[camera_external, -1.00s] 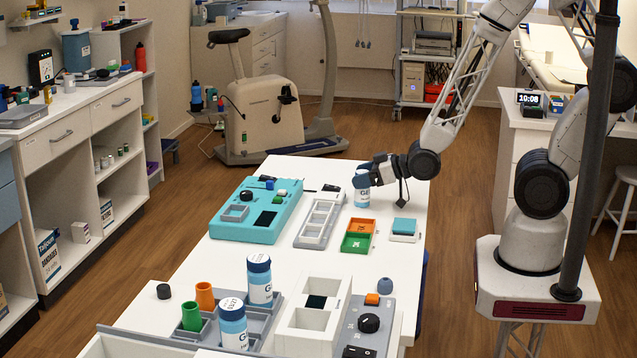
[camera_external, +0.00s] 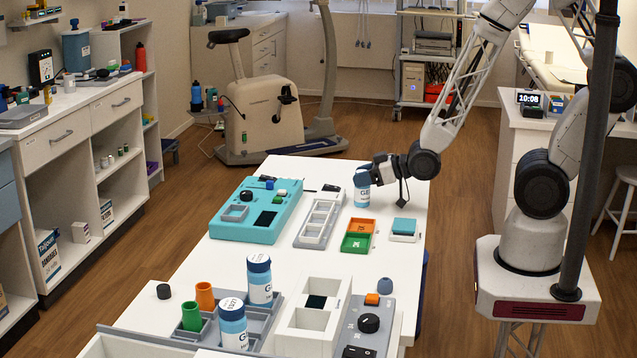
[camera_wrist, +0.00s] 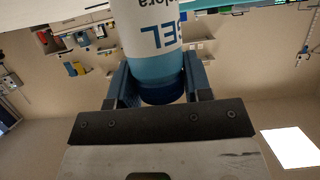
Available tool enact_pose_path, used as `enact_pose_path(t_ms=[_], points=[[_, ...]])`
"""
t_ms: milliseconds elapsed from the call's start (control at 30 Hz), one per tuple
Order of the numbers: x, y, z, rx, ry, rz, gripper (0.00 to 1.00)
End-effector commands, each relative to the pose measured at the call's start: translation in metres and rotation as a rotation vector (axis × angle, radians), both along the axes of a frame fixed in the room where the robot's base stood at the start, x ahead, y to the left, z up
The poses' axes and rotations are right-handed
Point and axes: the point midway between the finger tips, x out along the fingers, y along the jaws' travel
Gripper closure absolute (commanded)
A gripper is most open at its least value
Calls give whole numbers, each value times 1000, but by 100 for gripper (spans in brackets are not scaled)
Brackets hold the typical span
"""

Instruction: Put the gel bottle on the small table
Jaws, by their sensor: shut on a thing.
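My gripper (camera_external: 370,172) is shut on a white and blue gel bottle (camera_external: 362,196) near the back right of the long white table. The bottle is roughly upright, and I cannot tell whether its base touches the tabletop. In the wrist view the gel bottle (camera_wrist: 150,35), marked "GEL", sits between the fingers of my gripper (camera_wrist: 157,88), which clasp its blue cap end. Two similar bottles (camera_external: 260,283) (camera_external: 233,328) stand at the front of the long white table (camera_external: 285,258). I cannot tell which surface is the small table.
A teal box (camera_external: 257,210), a grey tray (camera_external: 318,222), an orange and green tray (camera_external: 358,236) and a teal-topped block (camera_external: 404,228) lie around the held bottle. A white box (camera_external: 312,318) and a control box (camera_external: 366,325) stand in front. An exercise bike (camera_external: 262,112) stands behind.

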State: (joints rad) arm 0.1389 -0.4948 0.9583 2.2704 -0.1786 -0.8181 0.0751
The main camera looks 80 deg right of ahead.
Motion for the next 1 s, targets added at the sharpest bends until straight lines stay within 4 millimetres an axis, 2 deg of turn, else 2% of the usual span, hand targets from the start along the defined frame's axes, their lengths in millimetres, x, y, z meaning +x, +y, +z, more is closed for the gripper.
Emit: enact_pose_path(t_ms=[267, 567, 1000], points=[[0, 0, 6, 0, 0, 0, 85], [-1, 0, 39, 0, -3, 0, 85], [-69, 6, 42, 0, -2, 0, 85]])
